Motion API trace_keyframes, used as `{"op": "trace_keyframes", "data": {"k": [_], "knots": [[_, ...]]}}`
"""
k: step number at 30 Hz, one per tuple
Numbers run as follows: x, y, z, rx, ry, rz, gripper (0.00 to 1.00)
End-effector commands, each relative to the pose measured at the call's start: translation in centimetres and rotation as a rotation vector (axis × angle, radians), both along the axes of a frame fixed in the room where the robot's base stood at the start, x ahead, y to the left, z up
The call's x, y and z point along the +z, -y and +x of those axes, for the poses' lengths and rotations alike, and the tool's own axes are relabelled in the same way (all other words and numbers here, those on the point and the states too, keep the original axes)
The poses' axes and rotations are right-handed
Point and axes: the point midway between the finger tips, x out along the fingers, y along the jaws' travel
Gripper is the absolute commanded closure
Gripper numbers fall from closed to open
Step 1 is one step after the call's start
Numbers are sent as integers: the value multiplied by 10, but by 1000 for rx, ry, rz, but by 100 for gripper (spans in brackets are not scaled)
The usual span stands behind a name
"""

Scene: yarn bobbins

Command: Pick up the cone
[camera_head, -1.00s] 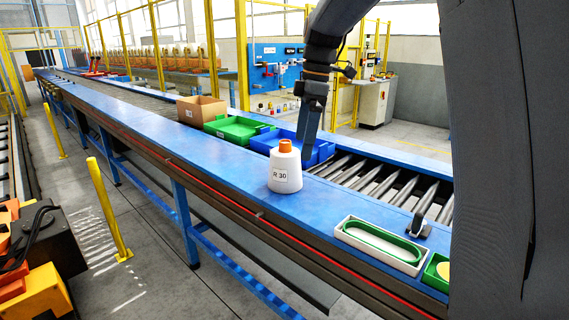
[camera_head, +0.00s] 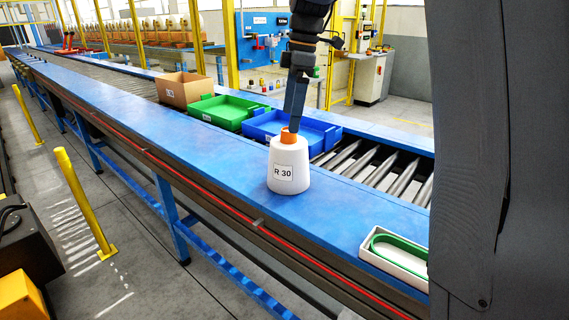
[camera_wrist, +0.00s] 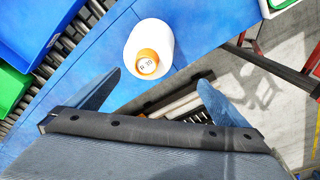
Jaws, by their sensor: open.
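The cone (camera_head: 288,168) is white with an orange top and an "R 30" label, and stands upright on the blue edge of the conveyor. In the wrist view the cone (camera_wrist: 159,42) is seen from above, ahead of the fingertips and roughly centred between them. My gripper (camera_wrist: 158,82) is open and empty, with its two fingers spread apart. In the head view my gripper (camera_head: 293,112) points down just above and behind the cone's orange top, and the exact gap there cannot be told.
A blue tray (camera_head: 262,136), a green tray (camera_head: 208,122) and a cardboard box (camera_head: 184,97) stand on the rollers behind the cone. The blue conveyor edge (camera_head: 215,160) left of the cone is clear.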

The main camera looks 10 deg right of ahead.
Motion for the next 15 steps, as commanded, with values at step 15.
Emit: {"op": "trace_keyframes", "data": {"k": [15], "knots": [[-57,0,16,1,-1,0,0]]}}
